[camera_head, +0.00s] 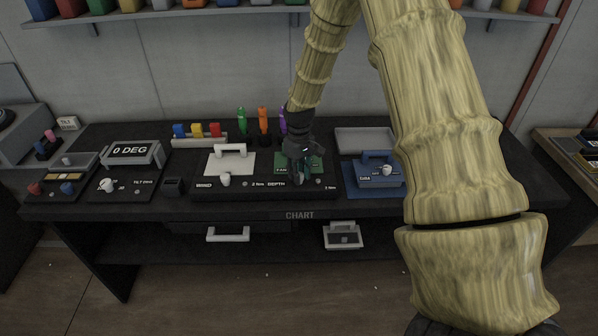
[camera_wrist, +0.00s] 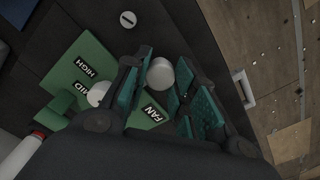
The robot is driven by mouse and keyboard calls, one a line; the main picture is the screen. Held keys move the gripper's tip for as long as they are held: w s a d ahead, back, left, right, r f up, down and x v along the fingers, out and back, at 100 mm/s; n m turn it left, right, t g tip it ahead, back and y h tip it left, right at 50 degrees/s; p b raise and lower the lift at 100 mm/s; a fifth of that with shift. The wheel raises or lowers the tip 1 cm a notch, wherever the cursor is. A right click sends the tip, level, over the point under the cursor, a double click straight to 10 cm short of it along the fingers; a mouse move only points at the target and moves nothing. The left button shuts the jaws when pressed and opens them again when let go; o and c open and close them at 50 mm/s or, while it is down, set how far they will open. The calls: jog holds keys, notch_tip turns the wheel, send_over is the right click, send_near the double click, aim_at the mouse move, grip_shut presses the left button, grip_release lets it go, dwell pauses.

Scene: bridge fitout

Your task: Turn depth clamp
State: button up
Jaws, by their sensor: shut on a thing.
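The depth clamp appears to be a white round knob (camera_wrist: 160,73), seen between my finger pads in the wrist view. My gripper (camera_wrist: 163,68) is shut on it, with a teal pad on each side. In the head view my gripper (camera_head: 297,172) points down at the black chart console, just right of the DEPTH label (camera_head: 276,184); there it hides the knob. A green plate (camera_wrist: 92,60) lettered HIGH, MID and FAN lies beside and partly under the fingers. The knob's turned angle cannot be read.
A second white knob (camera_wrist: 97,94) and a small slotted disc (camera_wrist: 128,19) are close to my fingers. A white card with a handle (camera_head: 230,163) lies left on the console. Coloured upright handles (camera_head: 262,121) stand behind; a blue block (camera_head: 378,171) is right.

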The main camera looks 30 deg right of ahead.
dwell(0.4)
jog(key=o, duration=1)
jog(key=shift+s+d, duration=0.1)
jog(key=shift+d, duration=0.05)
jog(key=shift+o, duration=0.2)
jog(key=shift+r, duration=0.25)
notch_tip(320, 180, up, 12)
jog(key=shift+f, duration=0.25)
